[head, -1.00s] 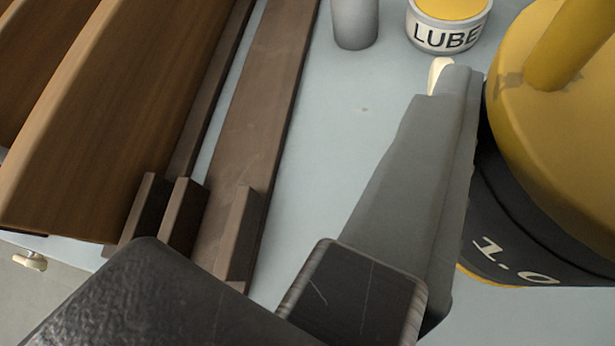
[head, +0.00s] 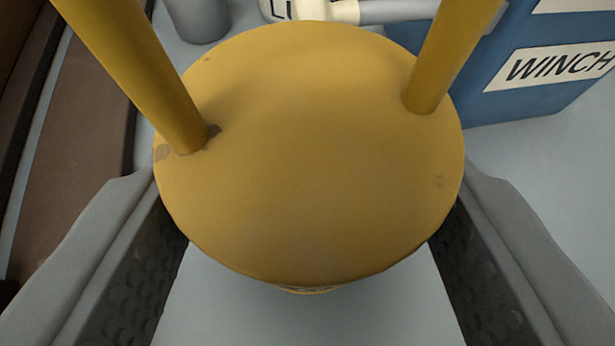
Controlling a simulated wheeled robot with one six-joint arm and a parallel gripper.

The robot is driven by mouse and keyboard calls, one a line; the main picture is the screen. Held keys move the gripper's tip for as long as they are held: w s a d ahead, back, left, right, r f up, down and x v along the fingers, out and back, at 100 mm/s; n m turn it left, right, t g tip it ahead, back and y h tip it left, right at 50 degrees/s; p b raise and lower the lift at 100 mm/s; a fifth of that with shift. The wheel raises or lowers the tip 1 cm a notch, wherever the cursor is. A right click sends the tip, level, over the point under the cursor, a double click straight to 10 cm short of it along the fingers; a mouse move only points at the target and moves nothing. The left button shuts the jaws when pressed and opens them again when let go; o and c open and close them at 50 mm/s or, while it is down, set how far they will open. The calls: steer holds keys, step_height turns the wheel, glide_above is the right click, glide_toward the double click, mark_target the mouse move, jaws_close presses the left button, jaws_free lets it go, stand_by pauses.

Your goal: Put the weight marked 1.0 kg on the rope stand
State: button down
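The weight (head: 320,200) shows its round yellow top close below the camera, with two yellow handle posts rising toward me. Its side and marking are hidden now; the earlier frame shows "1.0" on its dark side. My gripper (head: 308,188) is open wide, one finger on each side of the weight. The far ends of the fingers meet the edge of the yellow top in the picture, and I cannot tell if they touch the weight. I do not make out the rope stand.
A blue box marked WINCH (head: 545,98) stands at the upper right. A grey cylinder (head: 199,18) and a partly cut-off, pale lettered tin (head: 342,11) are behind the weight. A brown wooden piece (head: 75,130) lies at the left. Pale surface is clear at the right.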

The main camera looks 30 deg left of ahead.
steer(key=shift+f, duration=1.35)
steer(key=c, duration=0.5)
jaws_free()
steer(key=shift+f, duration=0.15)
steer(key=shift+s+d+r, duration=0.1)
steer(key=shift+s+r, duration=0.05)
steer(key=shift+r, duration=0.05)
steer(key=v, duration=1.1)
steer(key=shift+s, duration=0.3)
steer(key=shift+d+r, duration=0.1)
